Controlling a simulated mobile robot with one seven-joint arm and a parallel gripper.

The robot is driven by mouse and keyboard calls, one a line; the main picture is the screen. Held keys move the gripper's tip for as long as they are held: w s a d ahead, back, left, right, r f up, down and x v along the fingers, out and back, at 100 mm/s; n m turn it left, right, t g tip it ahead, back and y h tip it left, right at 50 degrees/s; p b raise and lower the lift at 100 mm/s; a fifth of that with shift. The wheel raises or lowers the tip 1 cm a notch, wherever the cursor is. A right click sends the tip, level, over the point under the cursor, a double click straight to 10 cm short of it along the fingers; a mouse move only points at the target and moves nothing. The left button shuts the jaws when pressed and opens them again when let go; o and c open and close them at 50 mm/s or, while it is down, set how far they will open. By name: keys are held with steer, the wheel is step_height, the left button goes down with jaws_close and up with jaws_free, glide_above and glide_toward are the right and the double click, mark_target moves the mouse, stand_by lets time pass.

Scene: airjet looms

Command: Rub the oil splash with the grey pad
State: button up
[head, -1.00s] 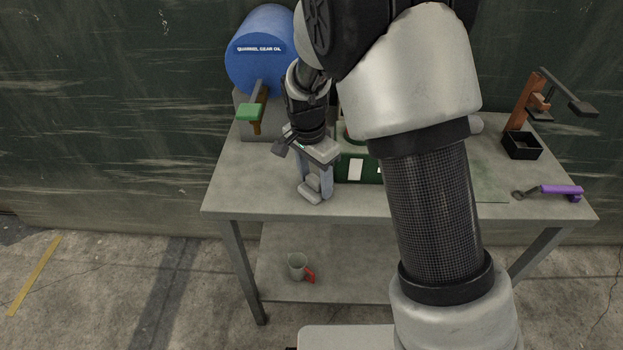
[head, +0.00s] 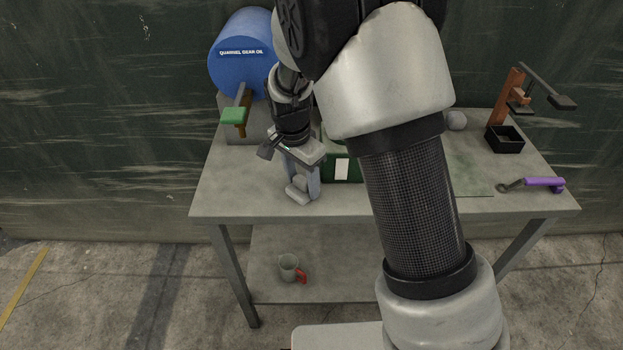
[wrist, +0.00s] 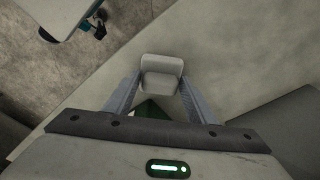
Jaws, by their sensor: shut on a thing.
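My gripper (head: 302,188) is shut on the grey pad (head: 298,195), over the left front part of the workbench top. In the wrist view the pad (wrist: 161,76) is a light grey block with a raised grip, held between the two fingertips (wrist: 161,92). I cannot tell whether the pad touches the bench top or hangs just above it. I cannot make out the oil splash in either view; my arm hides part of the bench.
A green box (head: 341,168) stands behind my gripper. A jug (head: 289,267) sits on the lower shelf.

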steer(key=shift+s+a+f, duration=0.2)
steer(key=shift+a+f, duration=0.1)
steer(key=shift+a, duration=0.3)
steer(key=shift+r+p, duration=0.5)
steer(key=shift+r, duration=0.1)
steer(key=shift+w+d+r+p, duration=0.1)
steer(key=shift+r+p, duration=0.75)
steer(key=shift+r, duration=0.45)
steer(key=shift+w+r+p, duration=0.1)
steer(key=shift+r+p, duration=0.75)
steer(key=shift+r, duration=0.4)
steer(key=shift+r+p, duration=1.2)
steer(key=shift+r, duration=0.35)
